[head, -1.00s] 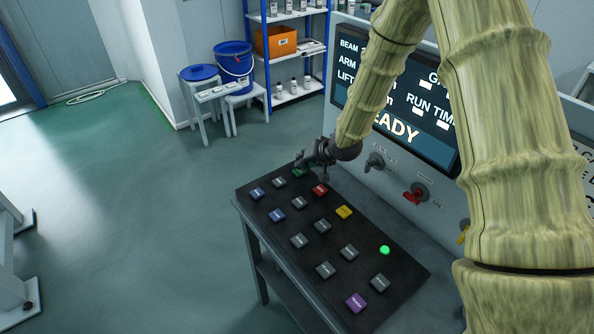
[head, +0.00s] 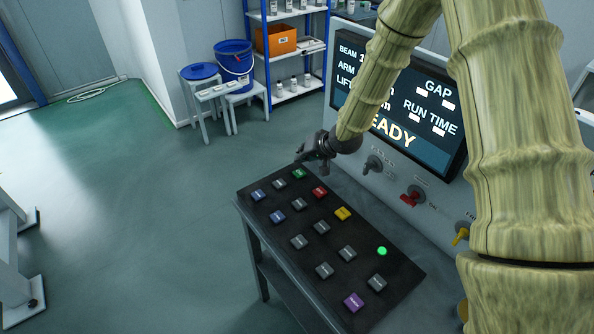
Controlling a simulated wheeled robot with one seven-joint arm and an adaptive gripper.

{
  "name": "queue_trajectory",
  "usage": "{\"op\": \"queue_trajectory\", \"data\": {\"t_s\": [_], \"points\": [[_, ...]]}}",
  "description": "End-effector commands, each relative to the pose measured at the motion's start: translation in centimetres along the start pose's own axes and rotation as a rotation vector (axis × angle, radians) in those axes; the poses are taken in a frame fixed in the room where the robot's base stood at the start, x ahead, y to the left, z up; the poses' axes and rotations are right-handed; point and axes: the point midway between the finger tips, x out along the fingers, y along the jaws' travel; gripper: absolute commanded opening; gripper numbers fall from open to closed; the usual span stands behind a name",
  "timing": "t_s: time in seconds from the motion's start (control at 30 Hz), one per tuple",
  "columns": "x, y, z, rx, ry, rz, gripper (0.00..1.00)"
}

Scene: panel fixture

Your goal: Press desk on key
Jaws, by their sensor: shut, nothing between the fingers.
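The desk (head: 330,275) is a dark sloped key panel on a grey stand, with rows of small coloured keys. A green key (head: 299,173) sits at its far end; a red key (head: 319,192) and a yellow key (head: 343,214) lie along the same edge. The key labels are too small to read, so I cannot tell which is marked on. My gripper (head: 308,161) is dark, shut and empty, just above and beside the green key. It appears apart from the key. A round green lamp (head: 382,251) glows near the right edge.
Behind the desk stands a grey panel with a screen (head: 400,130) reading "READY" in part. Below it are a dark knob (head: 373,164), a red switch (head: 412,196) and a yellow switch (head: 462,233). Stools, a blue bucket (head: 234,62) and a shelf stand at the back.

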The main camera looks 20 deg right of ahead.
Motion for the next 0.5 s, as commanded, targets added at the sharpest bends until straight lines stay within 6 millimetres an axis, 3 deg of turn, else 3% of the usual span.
{"op": "queue_trajectory", "data": {"t_s": [0.2,0.5], "points": [[-1.4,-1.0,-1.0,0.002,0.001,-0.001,0.0],[-1.5,-1.1,-1.1,0.001,0.0,0.0,0.0]]}}
